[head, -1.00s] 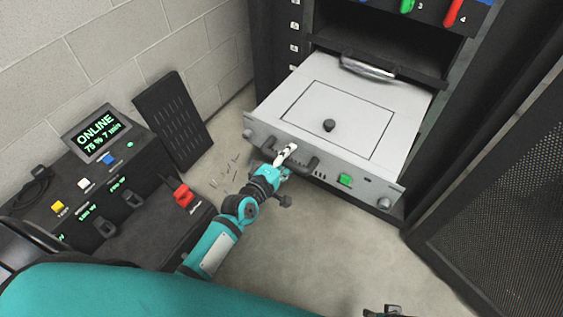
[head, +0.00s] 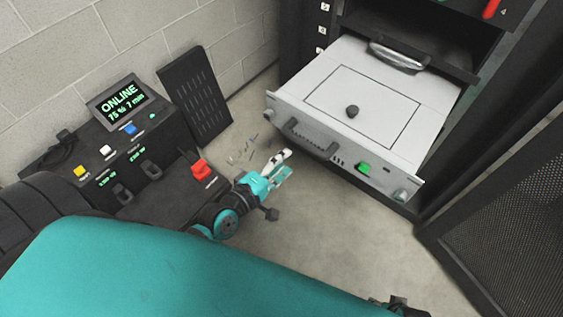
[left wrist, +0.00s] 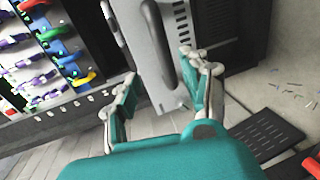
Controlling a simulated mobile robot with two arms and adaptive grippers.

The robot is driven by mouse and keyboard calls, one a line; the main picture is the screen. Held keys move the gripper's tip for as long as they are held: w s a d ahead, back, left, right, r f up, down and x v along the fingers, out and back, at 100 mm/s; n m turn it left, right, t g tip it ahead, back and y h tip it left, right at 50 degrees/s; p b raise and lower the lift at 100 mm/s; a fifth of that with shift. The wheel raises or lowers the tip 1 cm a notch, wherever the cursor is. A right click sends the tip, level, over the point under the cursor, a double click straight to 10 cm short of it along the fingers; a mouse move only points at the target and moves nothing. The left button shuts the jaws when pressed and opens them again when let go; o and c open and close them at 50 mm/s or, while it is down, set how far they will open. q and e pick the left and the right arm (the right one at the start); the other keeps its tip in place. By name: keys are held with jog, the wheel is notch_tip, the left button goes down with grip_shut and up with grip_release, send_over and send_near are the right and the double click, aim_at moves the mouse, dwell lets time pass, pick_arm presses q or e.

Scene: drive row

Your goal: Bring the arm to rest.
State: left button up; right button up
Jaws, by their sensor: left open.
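My left gripper (head: 278,170) is open and empty over the floor, in front of and to the left of the pulled-out grey rack drawer (head: 385,100). It is apart from the drawer's front handle (head: 310,142). In the left wrist view its two fingers (left wrist: 160,85) are spread with nothing between them, and the drawer front (left wrist: 160,50) shows beyond. A small dark part of mine (head: 398,307) shows at the bottom edge; I cannot tell its state.
A black console (head: 110,165) with a lit "ONLINE" screen (head: 122,102) and a red switch (head: 200,168) stands left. A perforated black panel (head: 195,95) leans on the wall. Small loose bits (head: 245,148) lie on the floor. A mesh door (head: 510,215) stands right.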

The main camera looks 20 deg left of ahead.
pick_arm(q)
jog(key=s+d+f+m+g+y, duration=0.1)
jog(key=s+f+m+g, duration=0.4)
jog(key=f+m, duration=0.3)
jog(key=s+f+m+g, duration=0.4)
jog(key=s+f+m, duration=0.15)
jog(key=f, duration=0.55)
jog(key=s+a+f+m+g+y+p, duration=0.1)
jog(key=s+a+f+p, duration=0.1)
jog(key=s+p, duration=0.3)
jog(key=s+a+f+m+g+p, duration=0.2)
jog(key=s+p, duration=0.4)
jog(key=s, duration=0.5)
jog(key=s+a+f+m+g+y+p, duration=0.1)
jog(key=s+f+p, duration=0.3)
jog(key=s, duration=0.5)
jog(key=shift+a+f+g+y+p, duration=0.15)
jog(key=shift+a+g+y+p, duration=0.3)
jog(key=shift+p, duration=0.7)
pick_arm(e)
jog(key=s+d+f, duration=0.1)
jog(key=s+f, duration=0.1)
jog(key=s, duration=0.7)
jog(key=s+d+f+g, duration=0.1)
jog(key=s+d+f, duration=0.1)
jog(key=s, duration=0.7)
jog(key=shift+s+g, duration=0.3)
